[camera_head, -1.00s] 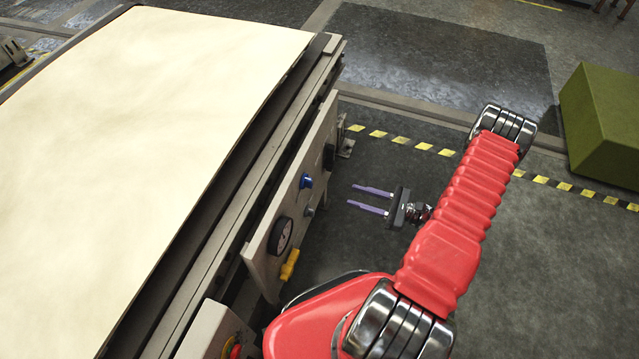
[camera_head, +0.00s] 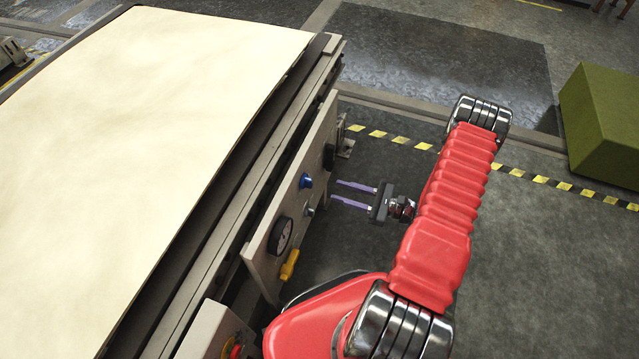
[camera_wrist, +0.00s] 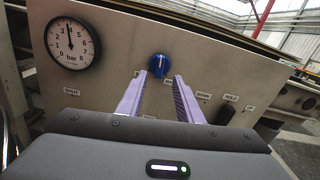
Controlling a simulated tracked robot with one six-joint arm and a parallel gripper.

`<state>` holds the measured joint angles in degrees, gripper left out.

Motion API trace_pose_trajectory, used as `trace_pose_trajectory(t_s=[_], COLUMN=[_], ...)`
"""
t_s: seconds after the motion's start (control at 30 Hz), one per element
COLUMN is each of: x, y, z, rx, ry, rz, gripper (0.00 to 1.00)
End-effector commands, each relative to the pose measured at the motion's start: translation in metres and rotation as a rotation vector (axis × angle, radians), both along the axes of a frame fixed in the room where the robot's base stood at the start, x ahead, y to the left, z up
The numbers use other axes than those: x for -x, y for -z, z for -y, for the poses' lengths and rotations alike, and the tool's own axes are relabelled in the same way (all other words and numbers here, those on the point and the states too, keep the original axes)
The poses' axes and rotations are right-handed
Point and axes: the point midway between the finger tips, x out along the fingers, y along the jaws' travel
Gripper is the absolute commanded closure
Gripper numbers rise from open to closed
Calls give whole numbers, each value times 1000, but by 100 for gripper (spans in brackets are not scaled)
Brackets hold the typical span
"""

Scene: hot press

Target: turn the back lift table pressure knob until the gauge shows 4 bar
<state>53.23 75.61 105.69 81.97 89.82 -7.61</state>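A blue knob (camera_head: 306,181) sits on the light front panel (camera_head: 262,262) of the press. It also shows in the wrist view (camera_wrist: 160,66), just beyond and between the two fingertips. A round white gauge (camera_head: 281,235) with a black rim is on the same panel.
A small grey knob (camera_head: 310,211), a yellow handle (camera_head: 289,264) and a black knob (camera_head: 329,157) are also on the panel. The press table with its cream sheet (camera_head: 150,120) rises behind. A green box (camera_head: 605,125) stands far right. The floor right of the panel is clear.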

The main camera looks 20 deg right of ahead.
Motion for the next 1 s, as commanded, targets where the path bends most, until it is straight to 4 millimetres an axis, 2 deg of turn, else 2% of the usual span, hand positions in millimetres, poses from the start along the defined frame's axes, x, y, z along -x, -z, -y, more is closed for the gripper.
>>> trace_pose_trajectory(t_s=[0.6,1.0], x=[-55,-62], y=[0,0], z=[-55,-62], rx=[1,0], ry=[-3,0], rz=[0,0], gripper=[67,67])
